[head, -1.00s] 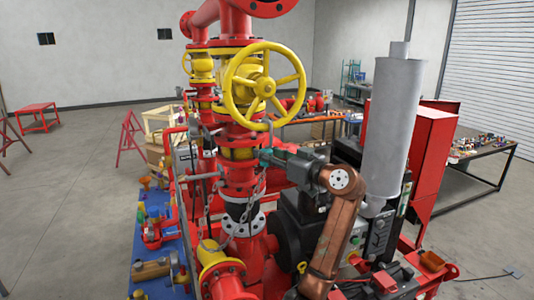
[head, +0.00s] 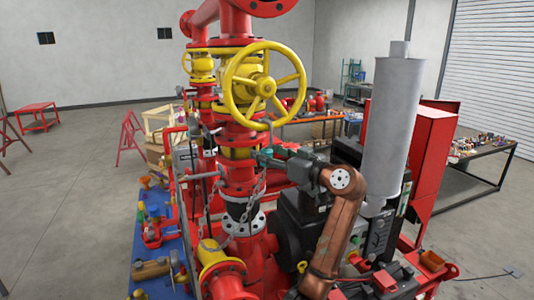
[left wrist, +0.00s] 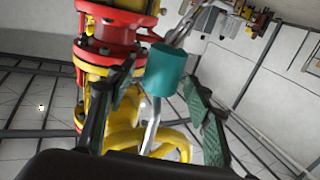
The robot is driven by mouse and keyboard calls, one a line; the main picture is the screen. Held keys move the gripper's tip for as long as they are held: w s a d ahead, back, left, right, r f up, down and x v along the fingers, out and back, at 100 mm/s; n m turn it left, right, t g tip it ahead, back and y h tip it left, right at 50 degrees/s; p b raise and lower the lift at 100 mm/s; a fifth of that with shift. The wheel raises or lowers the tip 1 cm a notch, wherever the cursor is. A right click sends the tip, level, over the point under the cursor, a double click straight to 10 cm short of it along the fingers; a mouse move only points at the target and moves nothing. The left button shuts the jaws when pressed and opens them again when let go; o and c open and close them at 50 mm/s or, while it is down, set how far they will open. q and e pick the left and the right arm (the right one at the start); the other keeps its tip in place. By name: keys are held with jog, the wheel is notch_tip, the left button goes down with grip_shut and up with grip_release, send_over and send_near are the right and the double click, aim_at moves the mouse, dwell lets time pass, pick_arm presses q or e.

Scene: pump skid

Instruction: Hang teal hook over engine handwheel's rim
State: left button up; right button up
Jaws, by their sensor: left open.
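The large yellow handwheel (head: 232,92) stands upright on the red pipework in the head view. Its yellow rim also shows low in the left wrist view (left wrist: 178,140). The hook's teal grip (left wrist: 165,70) is between the fingers of my left gripper (left wrist: 168,105), which are open around it. A grey metal rod runs from the grip toward the yellow rim, and its curved end (head: 270,128) appears at the bottom of the rim. I cannot tell how fully it sits over the rim. In the head view my left gripper (head: 268,155) is just below the wheel. My right gripper is out of view.
A chain (head: 208,222) hangs around the red pipe below the wheel. A grey exhaust cylinder (head: 393,125) and a red cabinet (head: 432,150) stand to the right. A smaller yellow handwheel (head: 200,67) is behind on the left. Open floor lies at left.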

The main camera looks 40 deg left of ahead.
pick_arm(q)
jog(key=d, duration=1.2)
jog(key=shift+s, duration=0.35)
